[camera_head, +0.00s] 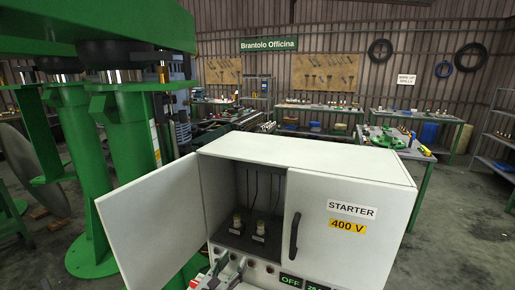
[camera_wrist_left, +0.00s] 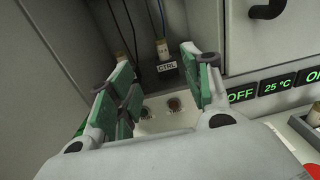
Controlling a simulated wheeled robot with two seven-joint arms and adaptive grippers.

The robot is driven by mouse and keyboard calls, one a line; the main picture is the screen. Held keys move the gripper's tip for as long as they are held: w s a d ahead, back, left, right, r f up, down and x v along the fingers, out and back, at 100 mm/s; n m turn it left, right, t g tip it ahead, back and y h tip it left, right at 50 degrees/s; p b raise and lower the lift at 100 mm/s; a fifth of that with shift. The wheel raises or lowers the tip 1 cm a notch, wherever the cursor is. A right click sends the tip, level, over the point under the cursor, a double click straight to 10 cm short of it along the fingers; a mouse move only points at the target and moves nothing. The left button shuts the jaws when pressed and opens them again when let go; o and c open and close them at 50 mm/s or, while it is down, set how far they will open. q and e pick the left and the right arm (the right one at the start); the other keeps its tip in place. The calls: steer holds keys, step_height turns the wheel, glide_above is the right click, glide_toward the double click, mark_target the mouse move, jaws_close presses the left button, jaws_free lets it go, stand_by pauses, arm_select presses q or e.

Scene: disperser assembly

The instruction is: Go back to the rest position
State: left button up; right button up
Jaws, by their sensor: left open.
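My left gripper (camera_head: 231,268) shows at the bottom of the head view, in front of the lower front of the white starter cabinet (camera_head: 290,157). In the left wrist view its green-padded fingers (camera_wrist_left: 155,66) are spread apart with nothing between them. Beyond them are two round fittings on a pale panel and a small plug-like part (camera_wrist_left: 163,50) above a "CTRL" label. My right gripper is not in view.
The cabinet's left door (camera_head: 152,228) stands open; the right door (camera_head: 345,222), marked "STARTER 400 V", is shut. Wires hang inside above two small parts. A green machine (camera_head: 125,150) stands at left. Workbenches line the back wall.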

arm_select(q)
steer(key=s+a+f+n+g+y, duration=0.35)
steer(key=a+n+y, duration=0.2)
steer(key=n, duration=0.75)
steer(key=s+a+f+n+g+y, duration=0.25)
steer(key=s+a+n+y, duration=0.35)
steer(key=n, duration=0.7)
steer(key=s+a+f+n+g+h, duration=0.1)
steer(key=s+f+n+g+h, duration=0.15)
steer(key=s+n, duration=0.45)
steer(key=s+a+f+n+g+h, duration=0.2)
steer(key=s+n+g, duration=0.3)
steer(key=s, duration=0.4)
step_height(320, 180, down, 33)
steer(key=s, duration=0.2)
steer(key=s+a+f+g, duration=0.1)
steer(key=s+a+f, duration=0.1)
steer(key=s+f, duration=0.8)
steer(key=s+a+f+g, duration=0.1)
steer(key=s+a+f, duration=0.1)
steer(key=s+f, duration=0.8)
steer(key=shift+s+y, duration=0.3)
steer(key=shift+s, duration=0.9)
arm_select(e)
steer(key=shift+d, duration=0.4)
